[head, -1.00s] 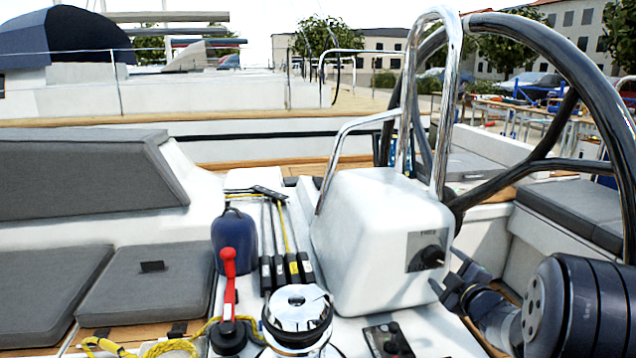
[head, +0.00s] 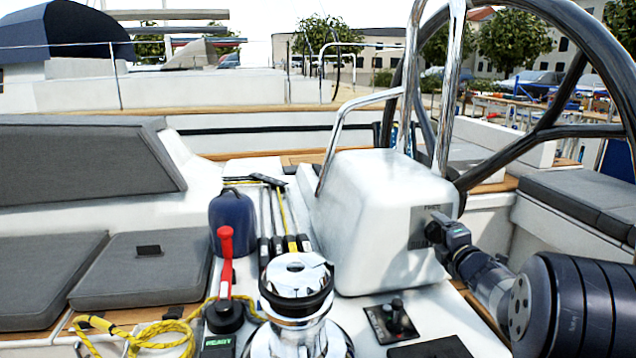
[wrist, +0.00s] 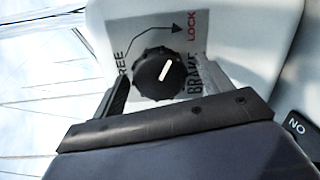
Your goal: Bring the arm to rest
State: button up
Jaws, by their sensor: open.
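My gripper (head: 438,238) is open, in front of the labelled plate on the white wheel pedestal (head: 375,215). In the wrist view my gripper (wrist: 163,88) has one finger on each side of a round black knob (wrist: 153,74). The knob has a white pointer mark slanting up and to the right. The plate (wrist: 188,52) reads FREE, BRAKE and LOCK, with a bent arrow leading toward LOCK. I cannot tell whether the fingers touch the knob. In the head view my gripper hides most of the knob.
A chrome winch (head: 297,290), a red-handled lever (head: 225,262) and a small joystick panel (head: 392,320) stand low in front of the pedestal. A large black steering wheel (head: 548,130) rises behind. Yellow rope (head: 160,335) lies at the lower left.

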jog(key=shift+n+y+b, duration=0.4)
jog(key=shift+n+b, duration=0.6)
jog(key=shift+n, duration=2.9)
jog(key=shift+n+y+b, duration=0.4)
jog(key=shift+n+b, duration=0.55)
jog(key=shift+n, duration=2.95)
jog(key=shift+f, duration=0.1)
